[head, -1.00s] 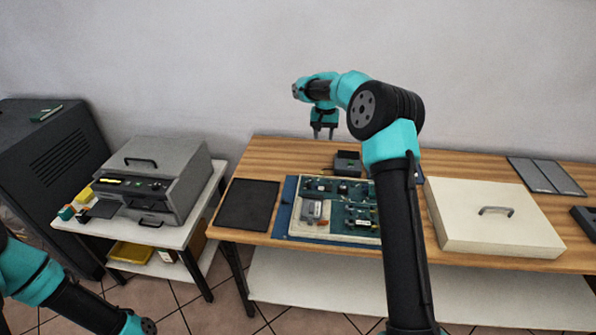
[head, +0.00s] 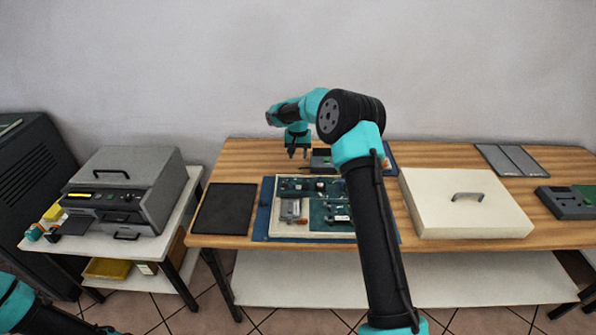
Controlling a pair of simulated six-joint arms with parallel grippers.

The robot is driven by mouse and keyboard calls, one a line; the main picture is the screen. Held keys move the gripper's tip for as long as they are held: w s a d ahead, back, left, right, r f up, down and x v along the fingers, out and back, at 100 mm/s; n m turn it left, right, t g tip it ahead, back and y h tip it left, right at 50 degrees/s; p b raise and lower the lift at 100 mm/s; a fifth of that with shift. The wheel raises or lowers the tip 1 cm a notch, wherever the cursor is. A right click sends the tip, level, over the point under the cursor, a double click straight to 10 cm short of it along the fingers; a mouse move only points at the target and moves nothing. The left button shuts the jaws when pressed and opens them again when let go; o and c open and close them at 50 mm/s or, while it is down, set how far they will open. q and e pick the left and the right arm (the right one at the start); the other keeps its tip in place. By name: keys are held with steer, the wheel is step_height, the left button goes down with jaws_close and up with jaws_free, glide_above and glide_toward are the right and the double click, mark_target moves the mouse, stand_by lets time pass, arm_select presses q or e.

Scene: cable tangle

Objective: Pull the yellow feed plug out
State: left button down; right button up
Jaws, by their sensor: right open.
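My right gripper (head: 298,152) is open and empty, pointing down above the back of the wooden table. It is just left of a small dark box (head: 321,160) and behind the green circuit board (head: 325,212). I cannot make out a yellow feed plug for certain. Small yellow (head: 54,212), orange and teal-green pieces sit at the left of the grey machine (head: 130,180), far from my right gripper. My left arm shows only at the lower left corner, and its gripper is out of view.
The board lies in a pale tray on a blue mat (head: 262,222). A black pad (head: 224,209) lies left of it. A cream lidded case (head: 465,215) stands to the right, with grey panels (head: 505,160) behind it. A yellow tray (head: 107,268) sits on the low shelf.

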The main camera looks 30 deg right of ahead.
mark_target(298, 171)
step_height(298, 171, down, 9)
steer(key=shift+r, duration=0.2)
stand_by(0.3)
jaws_close()
stand_by(0.4)
